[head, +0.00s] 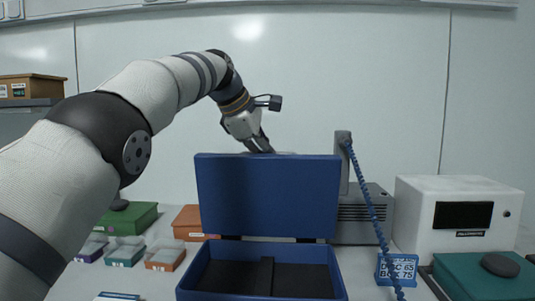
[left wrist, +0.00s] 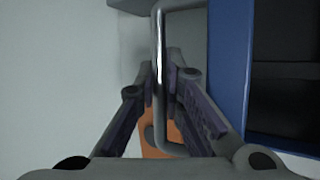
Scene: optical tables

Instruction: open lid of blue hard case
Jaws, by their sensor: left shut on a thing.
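The blue hard case stands on the table in the middle of the head view. Its lid (head: 268,195) is raised to about upright, and its base (head: 222,293) lies open with a dark lining. My left gripper (head: 262,147) is at the lid's top edge. In the left wrist view the fingers of my left gripper (left wrist: 162,88) are shut around a metal handle (left wrist: 160,35), beside the blue case edge (left wrist: 233,70). My right gripper is in neither view.
A white device (head: 455,215) and a teal case (head: 485,278) stand at the right. A grey unit (head: 365,215) with a coiled blue cord (head: 372,210) stands behind the case. Small bins (head: 125,252), a green case (head: 137,219) and an orange box (head: 187,222) are at the left.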

